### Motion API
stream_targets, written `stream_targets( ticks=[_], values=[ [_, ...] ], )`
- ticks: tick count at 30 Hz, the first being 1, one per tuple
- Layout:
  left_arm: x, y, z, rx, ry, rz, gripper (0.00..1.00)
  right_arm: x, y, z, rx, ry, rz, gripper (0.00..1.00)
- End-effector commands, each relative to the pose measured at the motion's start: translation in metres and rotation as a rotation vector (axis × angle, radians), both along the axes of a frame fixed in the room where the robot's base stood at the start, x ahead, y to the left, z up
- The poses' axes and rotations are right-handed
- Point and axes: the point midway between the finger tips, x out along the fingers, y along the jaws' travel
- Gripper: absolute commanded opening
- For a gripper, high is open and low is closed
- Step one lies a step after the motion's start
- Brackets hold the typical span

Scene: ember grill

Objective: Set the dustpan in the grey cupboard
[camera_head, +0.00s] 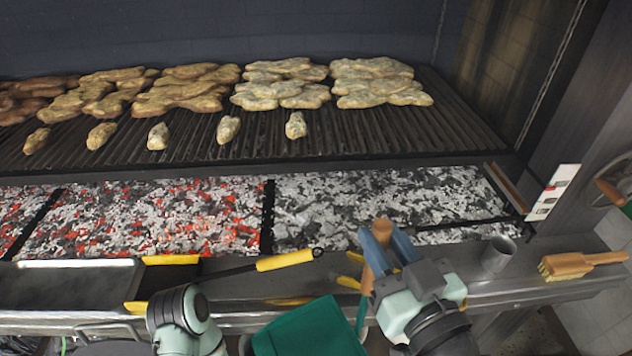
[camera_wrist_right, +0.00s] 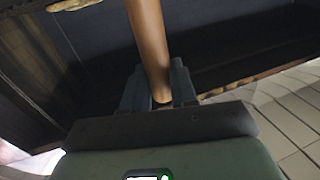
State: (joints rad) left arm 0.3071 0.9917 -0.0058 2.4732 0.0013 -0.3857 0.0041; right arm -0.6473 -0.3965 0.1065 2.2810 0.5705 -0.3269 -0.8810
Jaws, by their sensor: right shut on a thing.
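A green dustpan (camera_head: 310,330) shows at the bottom of the head view, in front of the grill's front ledge and partly cut off by the frame. My right gripper (camera_head: 385,238) is shut on a brown wooden handle (camera_head: 375,258), which appears to be the dustpan's. In the right wrist view the same handle (camera_wrist_right: 148,45) stands between the two fingers of my right gripper (camera_wrist_right: 160,88). I cannot make out the grey cupboard.
The grill grate (camera_head: 390,135) carries several flat pieces of food above a bed of glowing coals (camera_head: 160,215). On the metal ledge lie a yellow-handled tool (camera_head: 285,260), a grey cup (camera_head: 497,254) and a wooden brush (camera_head: 570,265). Tiled floor is open at the lower right.

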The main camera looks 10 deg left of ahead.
Motion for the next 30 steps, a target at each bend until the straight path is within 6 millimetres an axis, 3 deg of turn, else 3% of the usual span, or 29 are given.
stream_targets(
  ticks=[15,30],
  values=[
    [-0.003,0.000,-0.009,0.000,0.003,0.000,0.43,0.092,0.057,0.000,0.002,-0.003,-0.001,0.00],
    [-0.003,0.000,-0.011,0.000,0.004,0.000,0.43,0.128,0.078,0.001,0.002,-0.003,-0.002,0.00]
  ],
)
